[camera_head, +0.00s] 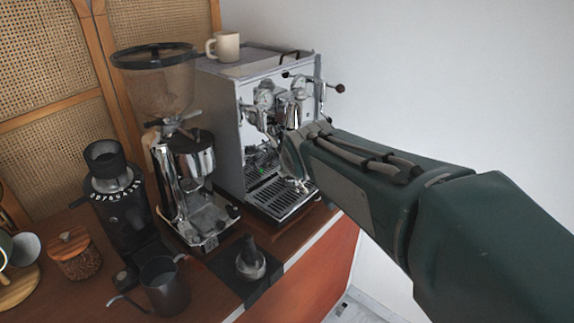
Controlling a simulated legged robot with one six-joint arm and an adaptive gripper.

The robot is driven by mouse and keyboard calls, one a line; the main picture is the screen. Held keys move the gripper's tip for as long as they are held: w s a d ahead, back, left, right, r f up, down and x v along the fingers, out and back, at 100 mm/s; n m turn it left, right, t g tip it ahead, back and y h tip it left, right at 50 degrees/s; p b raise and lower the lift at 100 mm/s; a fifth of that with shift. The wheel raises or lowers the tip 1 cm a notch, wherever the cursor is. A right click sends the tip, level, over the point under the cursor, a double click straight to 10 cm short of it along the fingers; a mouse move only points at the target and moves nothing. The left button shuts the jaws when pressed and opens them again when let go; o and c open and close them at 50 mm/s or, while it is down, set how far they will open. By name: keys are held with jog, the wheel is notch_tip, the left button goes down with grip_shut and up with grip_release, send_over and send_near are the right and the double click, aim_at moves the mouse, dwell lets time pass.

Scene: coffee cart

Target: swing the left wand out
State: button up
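The chrome espresso machine (228,135) stands on the cart, its front facing right and toward me. Its front carries chrome fittings, a group head, a knob on a lever at the right (338,88) and a drip tray (280,196) below. I cannot single out the left wand among the shiny fittings on the left of the front. My arm reaches in from the right. My gripper (292,158) is in front of the machine, above the drip tray. My own wrist hides most of its fingers, so neither its opening nor any contact shows.
A cream mug (224,46) stands on top of the machine. Left of it are a chrome grinder with hopper (155,85) and a black grinder (118,205). A milk pitcher (165,285), a tamper (249,260) and a wood-lidded jar (75,255) stand in front.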

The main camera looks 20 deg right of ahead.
jog(key=v, duration=0.6)
jog(key=shift+s, duration=0.25)
jog(key=shift+r, duration=0.15)
jog(key=s+f+m+g, duration=0.2)
jog(key=s+f, duration=0.3)
jog(key=s, duration=0.4)
jog(key=s+f+m+g, duration=0.2)
jog(key=s+f, duration=0.4)
jog(key=s, duration=0.3)
jog(key=shift+s+m+y, duration=0.35)
jog(key=shift+m+y, duration=0.05)
jog(key=shift+m, duration=0.5)
jog(key=shift+a, duration=0.1)
